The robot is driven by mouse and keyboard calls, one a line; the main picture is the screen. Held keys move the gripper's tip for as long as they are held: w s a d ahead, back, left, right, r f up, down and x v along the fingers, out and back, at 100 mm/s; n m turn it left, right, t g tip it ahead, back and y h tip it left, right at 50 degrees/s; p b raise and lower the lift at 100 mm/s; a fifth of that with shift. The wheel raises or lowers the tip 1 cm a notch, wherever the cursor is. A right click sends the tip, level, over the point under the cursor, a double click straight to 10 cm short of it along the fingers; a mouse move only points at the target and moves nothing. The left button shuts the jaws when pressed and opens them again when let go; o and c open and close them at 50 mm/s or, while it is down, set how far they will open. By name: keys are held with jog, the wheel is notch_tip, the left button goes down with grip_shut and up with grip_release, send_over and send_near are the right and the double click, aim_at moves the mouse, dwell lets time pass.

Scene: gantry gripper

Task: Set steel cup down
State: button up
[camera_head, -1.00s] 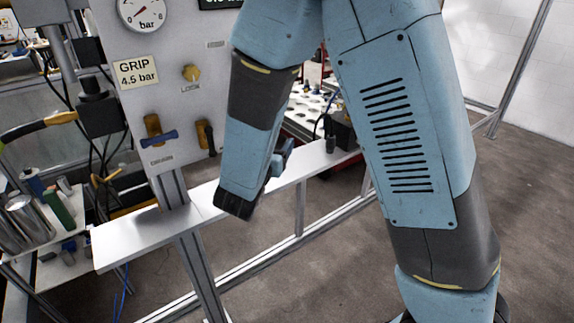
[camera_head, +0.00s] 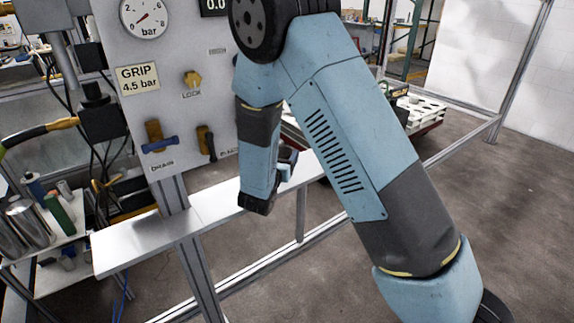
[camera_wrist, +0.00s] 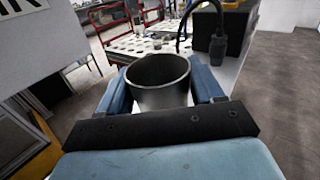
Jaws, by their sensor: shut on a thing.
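The steel cup (camera_wrist: 158,86) is a dark grey, open-topped cylinder in the wrist view. It sits upright between the two blue fingers of my gripper (camera_wrist: 160,88), which are shut on it. In the head view my arm's end (camera_head: 262,180) hangs over the white shelf (camera_head: 135,244) below the grey panel. The cup is hidden in the head view behind my arm. I cannot tell whether the cup's base touches the shelf.
The panel (camera_head: 220,70) with a gauge (camera_head: 144,16), yellow knob (camera_head: 192,80) and levers stands left of my arm. A dark box with a cable (camera_wrist: 219,35) stands beyond the cup. The shelf's left end is bare. A side rack (camera_head: 60,240) holds metal cylinders.

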jog(key=shift+w+f, duration=0.15)
jog(key=shift+f, duration=1.5)
jog(key=shift+f, duration=0.1)
jog(key=o, duration=1.1)
jog(key=v, duration=1.2)
jog(key=shift+d, duration=0.1)
